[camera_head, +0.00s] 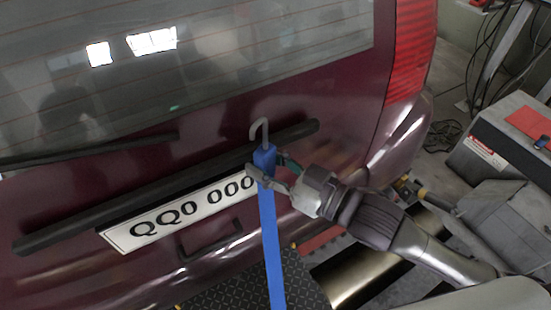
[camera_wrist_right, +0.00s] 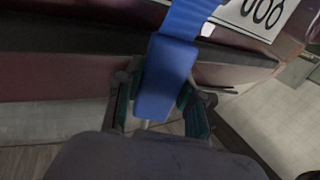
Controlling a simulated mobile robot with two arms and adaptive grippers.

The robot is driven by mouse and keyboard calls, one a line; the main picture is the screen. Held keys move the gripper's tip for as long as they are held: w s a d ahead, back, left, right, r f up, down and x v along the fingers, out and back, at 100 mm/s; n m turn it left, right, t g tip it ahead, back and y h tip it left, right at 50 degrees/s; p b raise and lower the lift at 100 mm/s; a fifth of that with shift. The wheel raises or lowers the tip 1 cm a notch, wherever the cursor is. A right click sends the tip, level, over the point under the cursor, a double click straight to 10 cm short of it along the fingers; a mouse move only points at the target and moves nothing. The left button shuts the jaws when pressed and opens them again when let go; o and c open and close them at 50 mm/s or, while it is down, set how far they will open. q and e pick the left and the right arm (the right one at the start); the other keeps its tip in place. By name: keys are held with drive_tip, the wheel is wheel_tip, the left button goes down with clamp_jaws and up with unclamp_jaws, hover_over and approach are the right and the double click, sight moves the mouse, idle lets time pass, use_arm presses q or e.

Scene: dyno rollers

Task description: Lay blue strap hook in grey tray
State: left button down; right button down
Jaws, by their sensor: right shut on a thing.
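The blue strap hook has a grey metal hook (camera_head: 258,130) on top of a blue sleeve (camera_head: 264,158). A blue strap (camera_head: 270,240) hangs down from it in front of the car's rear. My right gripper (camera_head: 262,172) is shut on the blue sleeve just right of the number plate. In the right wrist view the blue sleeve (camera_wrist_right: 165,80) sits between the two fingers, with the strap running up and away. The hook points up; I cannot tell whether it touches the dark trim bar. My left gripper is not in view. No grey tray can be made out.
The maroon car's rear (camera_head: 340,140) fills most of the head view, with the number plate (camera_head: 185,212) left of the strap. Metal rollers (camera_head: 350,275) and a black tread plate (camera_head: 235,290) lie below.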

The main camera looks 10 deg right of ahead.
sight(266, 169)
drive_tip(key=w+a+f+n+g+y, duration=0.1)
drive_tip(key=g, duration=0.1)
drive_tip(key=w+a+f+n+g+y, duration=0.1)
drive_tip(key=w+a+f+n+g, duration=0.1)
drive_tip(key=shift+f+y, duration=0.25)
drive_tip(key=shift+y, duration=0.15)
drive_tip(key=shift+d+n+g, duration=0.15)
drive_tip(key=shift+n+g, duration=0.25)
drive_tip(key=shift+n, duration=0.1)
drive_tip(key=shift+s+d+n+g+y, duration=0.15)
drive_tip(key=shift+d+n+g+y, duration=0.25)
drive_tip(key=shift+n+g, duration=0.45)
drive_tip(key=shift+s+d+n+g+y, duration=0.25)
drive_tip(key=shift+d+n+g, duration=0.25)
drive_tip(key=shift+g, duration=0.7)
drive_tip(key=shift+s+d+n+g+y, duration=0.1)
drive_tip(key=shift+d+n+g+y, duration=0.35)
drive_tip(key=shift+g, duration=0.6)
